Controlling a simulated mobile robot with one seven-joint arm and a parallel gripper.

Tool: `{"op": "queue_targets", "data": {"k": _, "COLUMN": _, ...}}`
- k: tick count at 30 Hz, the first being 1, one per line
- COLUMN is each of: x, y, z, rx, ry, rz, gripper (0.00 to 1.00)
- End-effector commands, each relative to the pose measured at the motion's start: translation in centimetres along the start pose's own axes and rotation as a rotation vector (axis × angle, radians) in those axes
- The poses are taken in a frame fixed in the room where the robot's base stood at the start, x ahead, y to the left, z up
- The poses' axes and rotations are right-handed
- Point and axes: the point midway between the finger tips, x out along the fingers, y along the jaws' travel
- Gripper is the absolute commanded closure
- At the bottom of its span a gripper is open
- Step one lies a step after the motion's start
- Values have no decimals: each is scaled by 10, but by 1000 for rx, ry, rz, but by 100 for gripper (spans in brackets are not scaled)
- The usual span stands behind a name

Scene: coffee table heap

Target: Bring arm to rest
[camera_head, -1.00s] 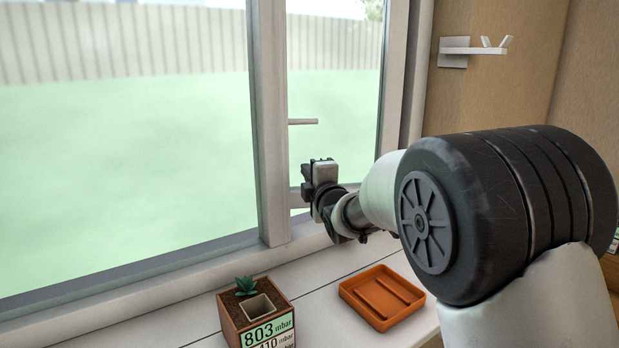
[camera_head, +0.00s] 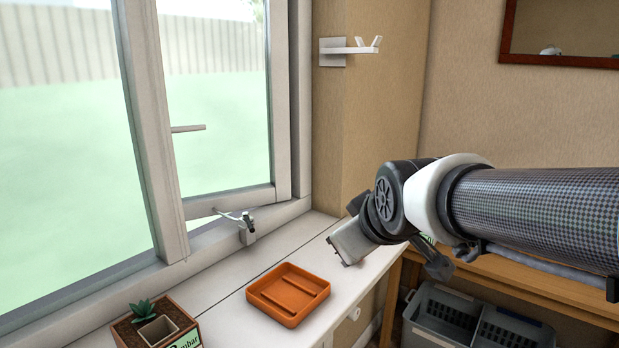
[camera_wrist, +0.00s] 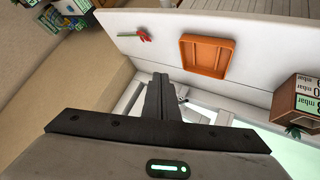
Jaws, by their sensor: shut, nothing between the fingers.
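My gripper (camera_head: 350,242) hangs off the end of my arm at the right of the head view, over the right end of the white sill. In the wrist view the two dark fingers (camera_wrist: 160,86) are together with nothing between them. It touches nothing that I can see. The fingertips are hard to make out in the head view.
An orange tray (camera_head: 288,294) lies on the sill, with a potted succulent (camera_head: 156,327) to its left. A small red object (camera_wrist: 134,36) shows in the wrist view. The window stay (camera_head: 244,226), wall hook (camera_head: 350,50) and grey crate (camera_head: 447,318) are nearby.

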Motion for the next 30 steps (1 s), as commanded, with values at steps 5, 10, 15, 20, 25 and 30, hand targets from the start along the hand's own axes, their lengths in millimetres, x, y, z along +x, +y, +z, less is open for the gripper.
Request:
{"op": "queue_targets", "data": {"k": 5, "x": -52, "y": -14, "z": 84, "rx": 295, "ry": -176, "rz": -8, "gripper": 100}}
{"op": "queue_targets", "data": {"k": 10, "x": -88, "y": -36, "z": 143, "rx": 517, "ry": -311, "rz": 4, "gripper": 100}}
{"op": "queue_targets", "data": {"k": 15, "x": -125, "y": -37, "z": 146, "rx": 617, "ry": -378, "rz": 12, "gripper": 100}}
{"op": "queue_targets", "data": {"k": 20, "x": -151, "y": -22, "z": 119, "rx": 614, "ry": -377, "rz": 11, "gripper": 100}}
{"op": "queue_targets", "data": {"k": 25, "x": -188, "y": -2, "z": 81, "rx": 612, "ry": -376, "rz": 10, "gripper": 100}}
{"op": "queue_targets", "data": {"k": 30, "x": -234, "y": 22, "z": 35, "rx": 611, "ry": -376, "rz": 10, "gripper": 100}}
